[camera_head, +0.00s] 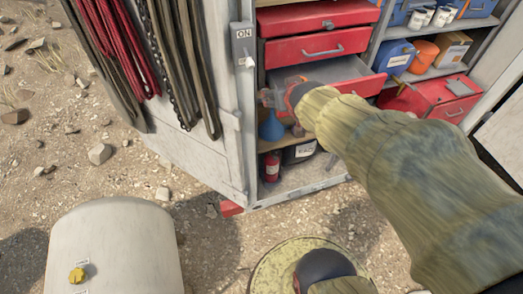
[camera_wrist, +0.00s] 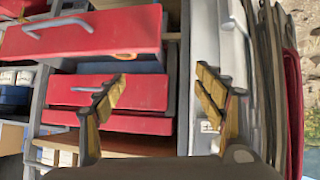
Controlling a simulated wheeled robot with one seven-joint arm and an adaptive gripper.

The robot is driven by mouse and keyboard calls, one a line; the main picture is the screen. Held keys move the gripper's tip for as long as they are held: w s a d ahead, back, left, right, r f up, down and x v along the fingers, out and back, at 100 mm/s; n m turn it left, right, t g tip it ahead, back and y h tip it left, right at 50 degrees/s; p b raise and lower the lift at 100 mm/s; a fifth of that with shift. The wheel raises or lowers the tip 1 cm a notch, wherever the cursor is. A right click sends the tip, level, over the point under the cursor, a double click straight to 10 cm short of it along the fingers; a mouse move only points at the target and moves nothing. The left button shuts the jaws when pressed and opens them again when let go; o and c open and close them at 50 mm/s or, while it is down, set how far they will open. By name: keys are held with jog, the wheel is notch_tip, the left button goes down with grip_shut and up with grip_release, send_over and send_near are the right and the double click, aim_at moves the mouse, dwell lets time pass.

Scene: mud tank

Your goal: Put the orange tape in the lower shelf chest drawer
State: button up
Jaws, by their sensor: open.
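My gripper (camera_wrist: 161,76) is open, with nothing between its yellow-padded fingers. In the head view my gripper (camera_head: 270,98) is beside the left side of a pulled-out red drawer (camera_head: 362,87), the lowest of the red drawers in the cabinet. The wrist view is upside down, and there this drawer (camera_wrist: 105,35) fills the upper left. A small orange ring, which looks like the orange tape (camera_wrist: 124,56), shows just past the drawer front's edge and seems to lie inside. Most of it is hidden by the front. The tape cannot be made out in the head view.
Two red drawers above, the middle one (camera_head: 305,47), look shut. A blue funnel (camera_head: 271,126) and a red extinguisher (camera_head: 272,166) stand below. The cabinet's open door (camera_head: 195,110) is close on the left. An orange bucket (camera_head: 424,56) and red toolbox (camera_head: 436,97) are at right.

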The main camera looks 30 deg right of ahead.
jog(key=s+a+n+g+y, duration=0.4)
jog(key=s+a, duration=1.3)
jog(key=a, duration=0.2)
jog(key=shift+a+r+y, duration=0.3)
notch_tip(320, 180, down, 27)
jog(key=b, duration=2.7)
jog(key=shift+f, duration=0.2)
